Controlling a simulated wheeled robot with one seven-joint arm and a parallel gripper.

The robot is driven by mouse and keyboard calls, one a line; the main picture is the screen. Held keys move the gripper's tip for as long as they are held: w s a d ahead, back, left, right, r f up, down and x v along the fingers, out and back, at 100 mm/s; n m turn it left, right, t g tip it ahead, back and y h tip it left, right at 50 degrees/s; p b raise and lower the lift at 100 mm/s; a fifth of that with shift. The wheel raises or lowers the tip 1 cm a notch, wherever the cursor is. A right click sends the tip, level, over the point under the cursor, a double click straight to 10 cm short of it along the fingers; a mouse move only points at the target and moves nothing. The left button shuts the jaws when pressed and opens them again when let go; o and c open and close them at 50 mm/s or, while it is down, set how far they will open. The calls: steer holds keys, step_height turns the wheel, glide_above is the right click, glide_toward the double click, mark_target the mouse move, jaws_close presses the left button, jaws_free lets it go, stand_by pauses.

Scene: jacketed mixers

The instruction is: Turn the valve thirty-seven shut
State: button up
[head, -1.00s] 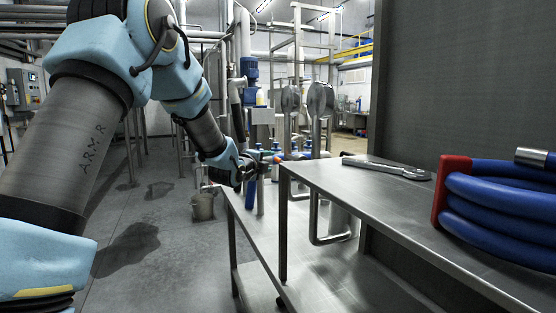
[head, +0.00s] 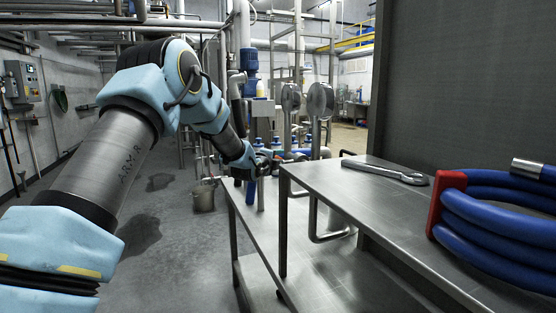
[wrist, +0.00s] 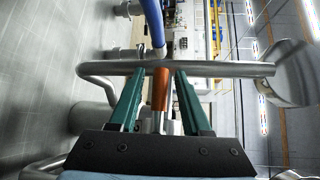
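My gripper (head: 270,163) is stretched out ahead, past the end of the steel table, among pipes and blue-topped valves. In the wrist view its two green fingers (wrist: 160,72) are apart. An orange lever-like part (wrist: 160,90) lies between them in the picture, with a gap on each side; I cannot tell whether it is within their reach or beyond. A blue bar (wrist: 152,22) with a pale end lies just past it, and a steel pipe crosses behind the fingertips. No number is readable, so I cannot tell which valve is thirty-seven.
The steel table (head: 370,200) holds a wrench (head: 385,172) and a coiled blue hose (head: 495,205) in a red holder, at right. Two round-headed steel units (head: 320,100) stand behind the valves. A bucket (head: 203,198) stands on the floor; the floor at left is mostly clear.

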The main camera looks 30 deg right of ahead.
jaws_close()
stand_by(1.2)
